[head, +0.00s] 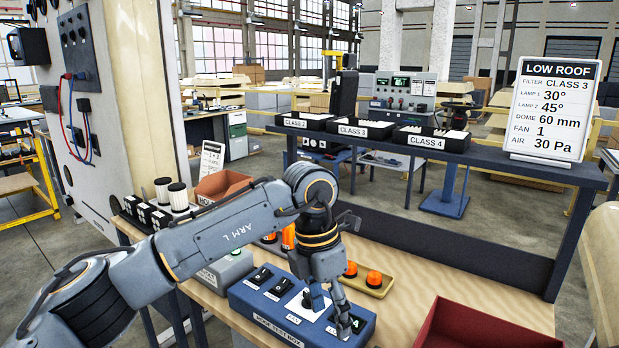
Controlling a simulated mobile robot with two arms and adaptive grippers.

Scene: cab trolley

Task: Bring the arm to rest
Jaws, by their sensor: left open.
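My left arm (215,235), marked "ARM L", reaches in from the lower left over the workbench. Its left gripper (328,308) points down over the right part of the blue roof test box (265,325), with its fingers apart. I see nothing between the fingers. I cannot tell whether the fingertips touch the box or its switches. The gripper and wrist hide part of the box's top. My right gripper is not in view.
Orange beacons (374,278) sit on a small tan tray behind the gripper. A dark red bin (470,325) stands to the right, and a brown-red bin (222,186) behind the arm. A shelf with labelled class boxes (367,129) and a "LOW ROOF" sign (553,108) rises behind the bench.

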